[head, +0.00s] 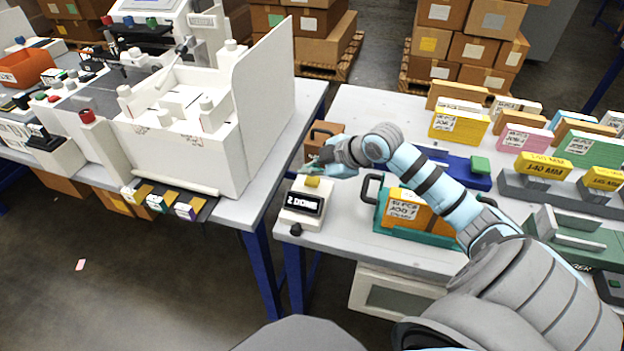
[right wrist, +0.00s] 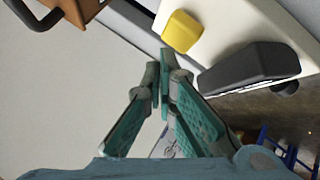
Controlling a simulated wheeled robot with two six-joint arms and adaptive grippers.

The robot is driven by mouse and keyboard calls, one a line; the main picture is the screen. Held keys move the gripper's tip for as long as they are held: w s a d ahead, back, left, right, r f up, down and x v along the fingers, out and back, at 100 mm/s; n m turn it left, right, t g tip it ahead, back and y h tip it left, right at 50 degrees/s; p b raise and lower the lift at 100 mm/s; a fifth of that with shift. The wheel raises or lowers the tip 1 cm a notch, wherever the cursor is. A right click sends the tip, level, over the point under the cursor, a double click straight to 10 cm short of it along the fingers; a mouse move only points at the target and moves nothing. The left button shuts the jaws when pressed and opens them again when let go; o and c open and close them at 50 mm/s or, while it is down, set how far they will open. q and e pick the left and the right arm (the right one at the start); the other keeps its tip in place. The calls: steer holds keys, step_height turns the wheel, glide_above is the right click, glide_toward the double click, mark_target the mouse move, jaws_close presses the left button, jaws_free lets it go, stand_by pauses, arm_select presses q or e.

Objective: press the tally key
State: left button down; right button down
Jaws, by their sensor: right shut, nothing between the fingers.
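The tally counter (head: 303,202) is a small white box near the left front edge of the right table. Its dark display reads "2 DONE", and the yellow tally key (head: 312,181) is on its top behind the display. The yellow key also shows in the right wrist view (right wrist: 181,32), with the dark display housing (right wrist: 250,67) beside it. My right gripper (head: 316,164) is shut and empty, just behind the key in the head view. In the right wrist view its fingertips (right wrist: 160,76) appear apart from the key. My left gripper is not in view.
A brown case with a dark handle (head: 323,135) stands behind my right gripper. A teal tray with an orange box (head: 405,210) sits to the right, under my arm. The white plotter machine (head: 190,150) fills the left table, its tall panel (head: 265,85) close by. A gap separates the tables.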

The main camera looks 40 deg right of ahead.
mark_target(311, 182)
steer(key=shift+f, duration=0.1)
stand_by(0.4)
steer(key=shift+f, duration=0.35)
steer(key=shift+f+b, duration=0.35)
steer(key=shift+f, duration=0.25)
stand_by(0.6)
steer(key=shift+r+p, duration=1.05)
steer(key=shift+p, duration=0.1)
step_height(311, 182, up, 5)
steer(key=p, duration=0.5)
steer(key=shift+r, duration=0.1)
